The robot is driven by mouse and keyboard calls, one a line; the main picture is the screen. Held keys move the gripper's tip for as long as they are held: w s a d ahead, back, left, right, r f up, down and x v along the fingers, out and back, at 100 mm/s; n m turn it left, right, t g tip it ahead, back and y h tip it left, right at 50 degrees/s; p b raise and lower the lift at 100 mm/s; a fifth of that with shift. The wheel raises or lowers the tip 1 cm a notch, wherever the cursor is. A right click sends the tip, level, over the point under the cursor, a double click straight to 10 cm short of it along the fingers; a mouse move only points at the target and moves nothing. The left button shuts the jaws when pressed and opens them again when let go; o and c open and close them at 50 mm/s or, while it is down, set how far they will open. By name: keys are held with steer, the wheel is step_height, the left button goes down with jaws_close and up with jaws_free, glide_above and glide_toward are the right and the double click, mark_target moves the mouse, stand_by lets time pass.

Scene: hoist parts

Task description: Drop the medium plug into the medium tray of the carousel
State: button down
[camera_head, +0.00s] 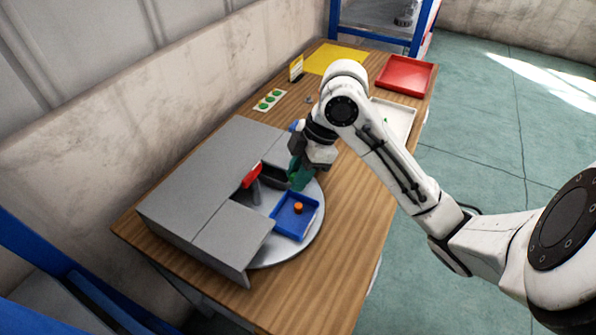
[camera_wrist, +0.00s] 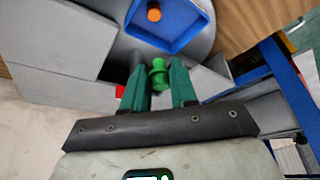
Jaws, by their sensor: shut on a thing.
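My gripper (camera_head: 299,176) is over the carousel (camera_head: 312,234), a round grey disc partly under a grey cover. In the wrist view its green fingers (camera_wrist: 158,82) are shut on a green plug (camera_wrist: 158,66), taken to be the medium plug. A dark tray (camera_head: 272,177) sits on the disc beside the gripper, partly hidden in the head view. A blue tray (camera_head: 283,222) on the disc holds an orange plug (camera_head: 298,208); the blue tray also shows in the wrist view (camera_wrist: 172,42). I cannot tell from markings which tray is the medium one.
A red handle (camera_head: 252,174) stands up near the dark tray. Grey cover blocks (camera_head: 205,175) flank the disc on the left. A white tray (camera_head: 404,113), a red tray (camera_head: 404,76) and a yellow mat (camera_head: 335,58) lie farther back. The table's front right is clear.

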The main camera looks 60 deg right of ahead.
steer(key=c, duration=0.8)
jaws_free()
steer(key=p+v, duration=0.1)
steer(key=v, duration=0.9)
steer(key=shift+d+r, duration=0.2)
steer(key=shift+r, duration=0.15)
steer(key=shift+s+f, duration=0.1)
steer(key=shift+s, duration=0.05)
